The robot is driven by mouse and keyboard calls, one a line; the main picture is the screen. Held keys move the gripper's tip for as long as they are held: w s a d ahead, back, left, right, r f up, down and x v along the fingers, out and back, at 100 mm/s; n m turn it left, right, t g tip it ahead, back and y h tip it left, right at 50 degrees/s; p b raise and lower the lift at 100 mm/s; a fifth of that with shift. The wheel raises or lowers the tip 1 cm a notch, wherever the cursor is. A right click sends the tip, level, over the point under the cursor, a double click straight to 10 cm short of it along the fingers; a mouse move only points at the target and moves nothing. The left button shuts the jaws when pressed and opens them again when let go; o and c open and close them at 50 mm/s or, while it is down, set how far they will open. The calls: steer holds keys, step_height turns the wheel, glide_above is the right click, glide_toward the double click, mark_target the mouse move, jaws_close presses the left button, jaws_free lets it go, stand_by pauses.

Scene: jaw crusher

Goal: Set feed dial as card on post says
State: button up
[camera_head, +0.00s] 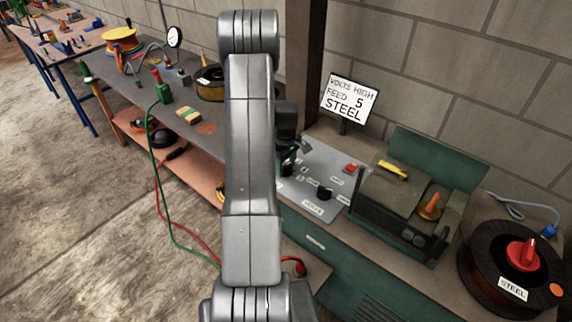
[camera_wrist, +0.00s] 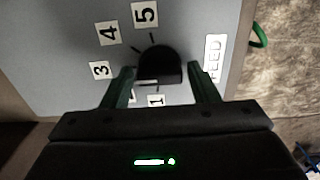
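The white card (camera_head: 349,98) on a post reads "VOLTS HIGH", "FEED 5", "STEEL". In the wrist view the black feed dial (camera_wrist: 160,64) sits on the grey panel (camera_wrist: 60,45) beside a FEED label (camera_wrist: 215,58). Number tags 5 (camera_wrist: 145,14), 4 (camera_wrist: 108,33), 3 (camera_wrist: 100,70) and 1 (camera_wrist: 156,100) show around it; the 2 is mostly hidden by my left finger. My gripper (camera_wrist: 161,74) is open, one finger either side of the dial, with small gaps seeming to show. A pale streak lies on the dial's lower left; where the dial points is unclear.
A second black knob (camera_head: 325,193) by a VOLTS label and a red button (camera_head: 350,168) are on the panel. Right are a green-lidded compartment (camera_head: 440,155) and a STEEL spool (camera_head: 490,270). A workbench (camera_head: 125,85) with tools stands left. My arm hides part of the panel.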

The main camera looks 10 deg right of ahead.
steer(key=c, duration=0.7)
steer(key=m+b, duration=0.3)
steer(key=shift+f+m, duration=0.15)
steer(key=shift+m, duration=0.25)
steer(key=m+b, duration=0.2)
steer(key=m, duration=0.1)
steer(key=shift+m, duration=0.4)
steer(key=m+b, duration=0.1)
steer(key=m, duration=0.3)
steer(key=shift+b, duration=0.35)
steer(key=shift+r+m+b, duration=0.2)
steer(key=shift+m+b, duration=0.25)
steer(key=shift+m, duration=1.65)
